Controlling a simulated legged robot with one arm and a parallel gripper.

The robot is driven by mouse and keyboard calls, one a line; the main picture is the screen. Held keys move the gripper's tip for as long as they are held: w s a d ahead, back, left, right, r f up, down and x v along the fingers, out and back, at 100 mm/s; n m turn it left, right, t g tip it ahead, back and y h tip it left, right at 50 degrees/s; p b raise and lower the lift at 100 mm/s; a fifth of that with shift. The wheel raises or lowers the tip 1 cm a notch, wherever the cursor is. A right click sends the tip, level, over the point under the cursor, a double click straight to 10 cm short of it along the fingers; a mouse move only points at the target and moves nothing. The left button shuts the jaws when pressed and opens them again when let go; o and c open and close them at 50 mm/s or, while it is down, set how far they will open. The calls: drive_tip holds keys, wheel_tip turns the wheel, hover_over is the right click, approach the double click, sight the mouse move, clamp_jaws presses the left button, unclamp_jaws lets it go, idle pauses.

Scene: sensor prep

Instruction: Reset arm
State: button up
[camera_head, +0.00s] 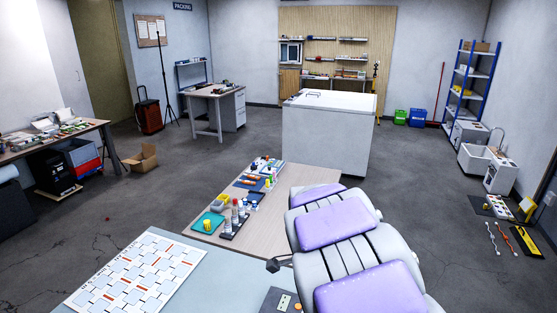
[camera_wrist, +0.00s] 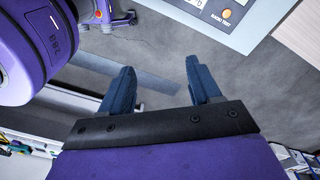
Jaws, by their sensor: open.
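My gripper (camera_wrist: 161,78) shows in the wrist view, with two dark blue fingers apart and nothing between them. Grey floor lies beyond the fingers. Purple parts of my own body fill the bottom and upper left of that view. In the head view, my purple and grey body fills the lower right; I cannot make out the gripper there.
A low wooden table (camera_head: 315,174) holds small tools and bottles. A light bench with a marked board (camera_head: 137,272) is near the lower left. A white box counter (camera_head: 326,137) stands beyond. A panel labelled "RADIO TEST" (camera_wrist: 222,14) is close to the gripper. Open floor lies left and right.

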drive_tip(key=s+d+r+n, duration=0.1)
drive_tip(key=s+n, duration=0.4)
drive_tip(key=s, duration=0.5)
drive_tip(key=s+d+r+n+g, duration=0.1)
drive_tip(key=s+n, duration=0.4)
drive_tip(key=s, duration=0.5)
drive_tip(key=s+d+r+n, duration=0.2)
drive_tip(key=s+d+n, duration=0.2)
drive_tip(key=s, duration=0.6)
drive_tip(key=shift+s+r+n+g+y, duration=0.3)
drive_tip(key=shift+s+r+n+y, duration=0.1)
drive_tip(key=shift+n, duration=0.2)
drive_tip(key=shift+w, duration=0.1)
